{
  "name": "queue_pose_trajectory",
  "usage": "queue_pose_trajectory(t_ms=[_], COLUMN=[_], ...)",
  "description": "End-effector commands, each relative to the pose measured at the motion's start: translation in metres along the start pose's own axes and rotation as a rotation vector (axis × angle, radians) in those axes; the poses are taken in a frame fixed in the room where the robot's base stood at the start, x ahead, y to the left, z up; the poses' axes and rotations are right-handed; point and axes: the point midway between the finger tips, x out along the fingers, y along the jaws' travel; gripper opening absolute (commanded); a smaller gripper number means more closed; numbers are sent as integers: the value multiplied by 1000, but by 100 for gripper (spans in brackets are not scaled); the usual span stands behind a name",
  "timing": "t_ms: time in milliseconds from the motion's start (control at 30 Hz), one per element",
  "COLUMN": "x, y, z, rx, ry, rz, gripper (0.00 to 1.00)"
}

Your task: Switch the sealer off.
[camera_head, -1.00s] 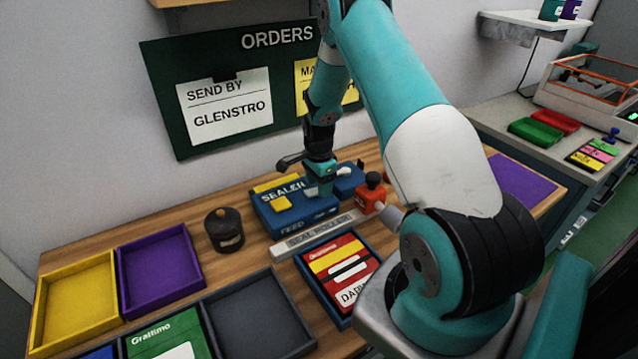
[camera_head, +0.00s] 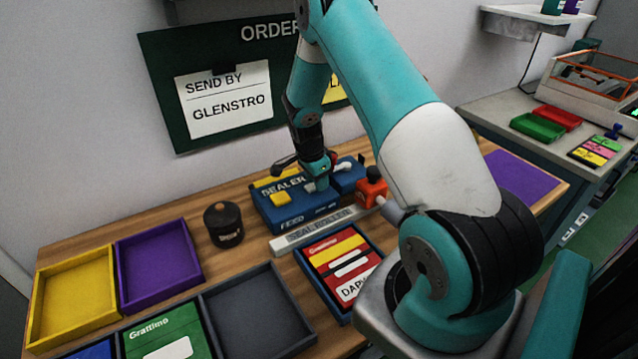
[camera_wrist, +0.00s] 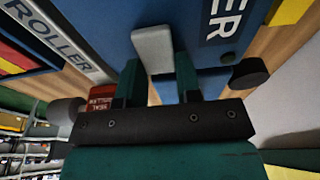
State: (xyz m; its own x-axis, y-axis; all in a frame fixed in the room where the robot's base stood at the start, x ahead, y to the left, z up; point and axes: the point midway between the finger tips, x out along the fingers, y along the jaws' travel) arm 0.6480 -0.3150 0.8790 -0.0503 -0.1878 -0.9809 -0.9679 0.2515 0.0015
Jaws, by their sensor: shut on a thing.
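The blue sealer (camera_head: 300,217) stands on the wooden bench with a yellow patch on its top. My gripper (camera_head: 322,184) points down at the top of the sealer. In the wrist view the two teal fingers of my gripper (camera_wrist: 158,76) are on either side of a pale grey lever (camera_wrist: 153,46) and shut on it. The sealer's blue body (camera_wrist: 190,22) lies behind the lever. In the head view my gripper hides most of the lever, so its exact tilt cannot be told.
A red block with a black knob (camera_head: 373,190) stands right of the sealer. The grey roller bar (camera_head: 322,232) and a blue tray with a red packet (camera_head: 340,267) lie in front. A dark pot (camera_head: 224,226) stands left. Coloured trays (camera_head: 160,263) fill the front left.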

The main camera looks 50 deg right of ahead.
Motion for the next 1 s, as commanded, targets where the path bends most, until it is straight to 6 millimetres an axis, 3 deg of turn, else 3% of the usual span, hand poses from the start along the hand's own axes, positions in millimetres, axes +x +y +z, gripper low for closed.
queue_pose_trajectory(t_ms=[167, 467, 500, 567, 867, 1000], x=[0, -2, -2, -2, -3, -14], y=[0, 0, 0, 0, 0, -1], z=[3, 3, 3, 3, 2, 4], rx=[-1, 0, 0, 0, 0, 0], ry=[93, 100, 100, 100, 99, 99], rz=[-2, -2, -2, -2, -2, -5], gripper=[8, 8, 41, 55, 57, 57])
